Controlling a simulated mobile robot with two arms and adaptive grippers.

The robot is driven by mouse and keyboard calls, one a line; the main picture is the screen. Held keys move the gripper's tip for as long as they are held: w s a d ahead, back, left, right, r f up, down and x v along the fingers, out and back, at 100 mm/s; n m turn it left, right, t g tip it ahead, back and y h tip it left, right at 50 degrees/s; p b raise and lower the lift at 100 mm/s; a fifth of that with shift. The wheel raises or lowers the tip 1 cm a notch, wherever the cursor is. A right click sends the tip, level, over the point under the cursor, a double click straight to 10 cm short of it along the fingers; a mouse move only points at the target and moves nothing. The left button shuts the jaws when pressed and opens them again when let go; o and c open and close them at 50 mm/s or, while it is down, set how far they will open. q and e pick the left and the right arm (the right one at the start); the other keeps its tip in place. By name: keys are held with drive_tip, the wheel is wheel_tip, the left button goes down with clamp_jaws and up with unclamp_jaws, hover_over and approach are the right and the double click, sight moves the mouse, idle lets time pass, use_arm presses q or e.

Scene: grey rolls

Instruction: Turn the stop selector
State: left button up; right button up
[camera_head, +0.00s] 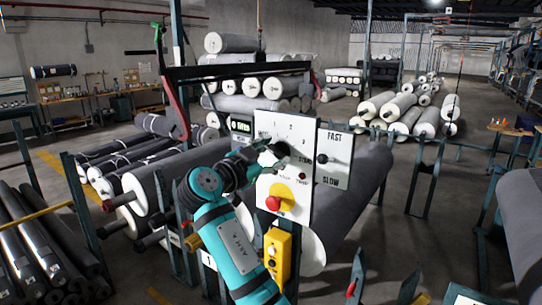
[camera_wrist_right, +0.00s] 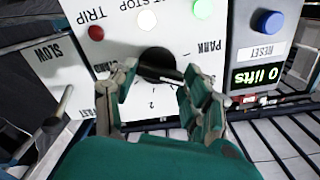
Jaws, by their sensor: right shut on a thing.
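The stop selector (camera_wrist_right: 157,60) is a round black knob on a white panel (camera_head: 302,130), which the right wrist view shows upside down. Labels around the knob include PARK and 2. My right gripper (camera_wrist_right: 160,74) has its fingers on either side of the knob and is shut on it. In the head view my right gripper (camera_head: 281,157) is at the panel's middle and covers much of the knob. Which mark the knob points to is hard to tell. My left gripper is not in view.
Below the selector are a red button (camera_head: 273,203) on yellow and a yellow box (camera_head: 278,255). A FAST/SLOW lever (camera_head: 322,160) stands close on the right. A blue RESET button (camera_wrist_right: 270,22) and a display reading 0 lifts (camera_wrist_right: 258,75) are nearby. Grey rolls (camera_head: 365,175) lie behind.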

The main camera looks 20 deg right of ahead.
drive_tip(key=shift+f+n+b, duration=0.1)
drive_tip(key=shift+n+b, duration=0.7)
drive_tip(key=shift+b, duration=0.05)
drive_tip(key=shift+n+b, duration=0.5)
drive_tip(key=shift+n, duration=0.3)
drive_tip(key=n+b, duration=0.1)
drive_tip(key=n, duration=0.1)
drive_tip(key=shift+n, duration=1.2)
drive_tip(key=shift+r, duration=0.2)
drive_tip(key=o, duration=1.2)
drive_tip(key=shift+w+f, duration=0.1)
drive_tip(key=shift+f, duration=0.05)
drive_tip(key=shift+c, duration=0.2)
